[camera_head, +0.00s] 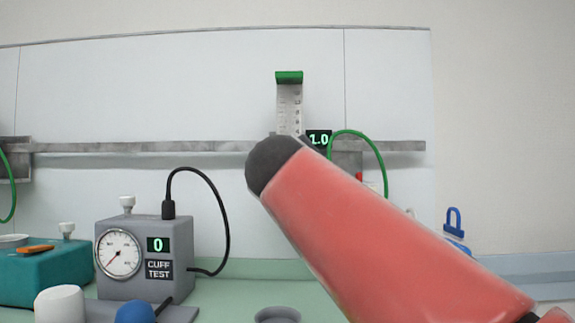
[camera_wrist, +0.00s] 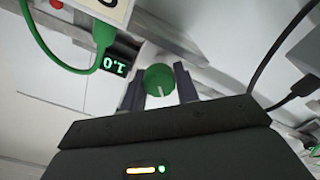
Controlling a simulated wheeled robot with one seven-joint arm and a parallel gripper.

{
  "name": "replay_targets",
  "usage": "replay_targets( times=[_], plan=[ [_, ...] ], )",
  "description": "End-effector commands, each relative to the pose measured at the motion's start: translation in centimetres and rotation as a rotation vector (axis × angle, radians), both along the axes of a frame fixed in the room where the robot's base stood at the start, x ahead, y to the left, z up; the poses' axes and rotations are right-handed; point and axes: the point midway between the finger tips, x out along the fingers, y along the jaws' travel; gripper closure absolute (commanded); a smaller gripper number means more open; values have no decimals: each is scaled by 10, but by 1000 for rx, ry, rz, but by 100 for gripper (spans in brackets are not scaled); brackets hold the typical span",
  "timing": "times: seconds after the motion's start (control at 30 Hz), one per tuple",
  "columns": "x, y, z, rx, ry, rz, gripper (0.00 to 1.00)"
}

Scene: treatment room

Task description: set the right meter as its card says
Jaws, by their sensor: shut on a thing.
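The right meter (camera_head: 289,103) hangs on the wall rail, with a green cap and a clear scaled tube. Its small display (camera_head: 318,140) reads 1.0; the display (camera_wrist: 114,65) appears upside down in the wrist view. A green hose (camera_head: 377,160) loops from it. My gripper (camera_wrist: 159,88) is shut on the meter's green knob (camera_wrist: 159,79), one dark finger on each side; the knob bears a white mark. A pale card (camera_wrist: 108,8) is cut off at the top of the wrist view, its text unreadable. My arm hides the knob and gripper in the head view.
A grey cuff test box (camera_head: 172,235) with a dial and a display reading 0 stands on the counter, its black cable (camera_head: 226,220) looping right. A teal box (camera_head: 45,275), a white cylinder (camera_head: 60,304) and a blue ball (camera_head: 135,312) are at left. The rail (camera_head: 200,147) crosses the wall.

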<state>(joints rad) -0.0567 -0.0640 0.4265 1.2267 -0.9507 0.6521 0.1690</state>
Motion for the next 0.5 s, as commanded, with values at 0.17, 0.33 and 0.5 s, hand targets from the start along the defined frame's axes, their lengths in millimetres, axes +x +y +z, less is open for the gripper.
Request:
replay_targets(
  times=[0.17, 0.33, 0.5],
  plan=[
    [0, 1, 1, -155, 5, 1, 92],
    [-1, 1, 1, -276, 9, 1, 92],
    [0, 1, -1, -365, 14, 0, 92]
  ],
)
